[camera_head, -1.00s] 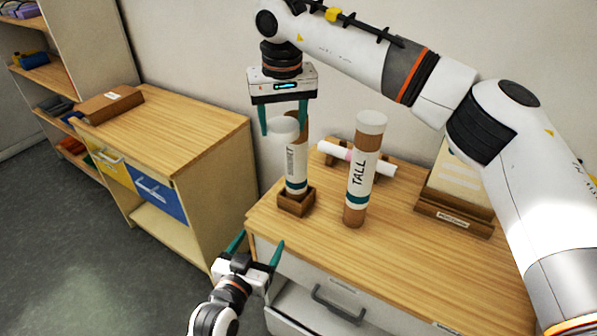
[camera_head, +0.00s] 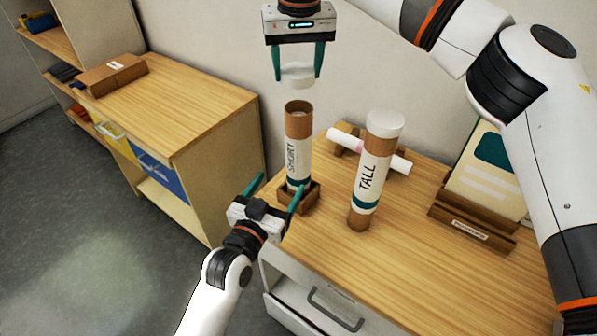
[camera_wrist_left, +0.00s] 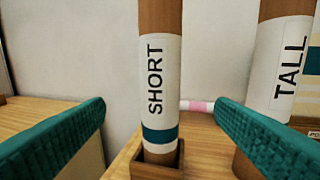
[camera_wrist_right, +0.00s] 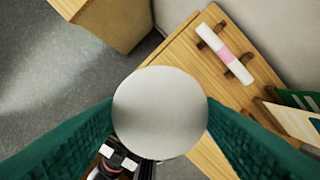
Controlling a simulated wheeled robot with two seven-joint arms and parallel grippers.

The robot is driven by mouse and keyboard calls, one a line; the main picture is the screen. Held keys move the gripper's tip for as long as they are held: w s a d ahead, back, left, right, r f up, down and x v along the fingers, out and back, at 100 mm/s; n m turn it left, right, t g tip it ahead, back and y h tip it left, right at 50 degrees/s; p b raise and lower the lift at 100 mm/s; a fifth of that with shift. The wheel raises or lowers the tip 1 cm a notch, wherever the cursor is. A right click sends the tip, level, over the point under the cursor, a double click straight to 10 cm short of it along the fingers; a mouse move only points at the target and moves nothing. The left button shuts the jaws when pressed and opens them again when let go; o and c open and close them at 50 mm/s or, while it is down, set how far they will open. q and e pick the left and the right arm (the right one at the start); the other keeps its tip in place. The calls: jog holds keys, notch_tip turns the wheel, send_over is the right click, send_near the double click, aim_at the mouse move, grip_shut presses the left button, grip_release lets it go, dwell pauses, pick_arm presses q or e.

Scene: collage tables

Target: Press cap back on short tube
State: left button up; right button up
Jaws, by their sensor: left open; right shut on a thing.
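The short tube (camera_head: 298,150), brown with a white SHORT label and teal band, stands upright and uncapped in a small wooden holder (camera_head: 314,203) on the table. My right gripper (camera_head: 298,76) is shut on the white cap (camera_head: 297,70), holding it above the tube's open top with a clear gap. The cap also fills the middle of the right wrist view (camera_wrist_right: 160,112). My left gripper (camera_head: 276,190) is open beside the tube's lower part. In the left wrist view the short tube (camera_wrist_left: 160,70) stands ahead between the spread fingers, apart from them.
The capped tall tube (camera_head: 371,170) stands upright right of the short tube. Behind it a white roll (camera_head: 395,161) with a pink band lies on a wooden rack. A card stand (camera_head: 470,222) is at the right. Another table (camera_head: 190,95) with a brown box (camera_head: 113,73) stands left.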

pick_arm(q)
jog(key=x, duration=1.2)
jog(key=shift+f, duration=0.1)
pick_arm(e)
jog(key=shift+w+d+f, duration=0.1)
jog(key=shift+w+d, duration=0.05)
jog(key=shift+w, duration=0.1)
pick_arm(q)
jog(key=shift+c, duration=0.2)
jog(key=c, duration=1.4)
jog(key=shift+c, duration=0.2)
pick_arm(e)
send_over(299, 102)
jog(key=s, duration=0.3)
jog(key=shift+f, duration=2.45)
jog(key=shift+f, duration=0.9)
jog(key=shift+f, duration=0.65)
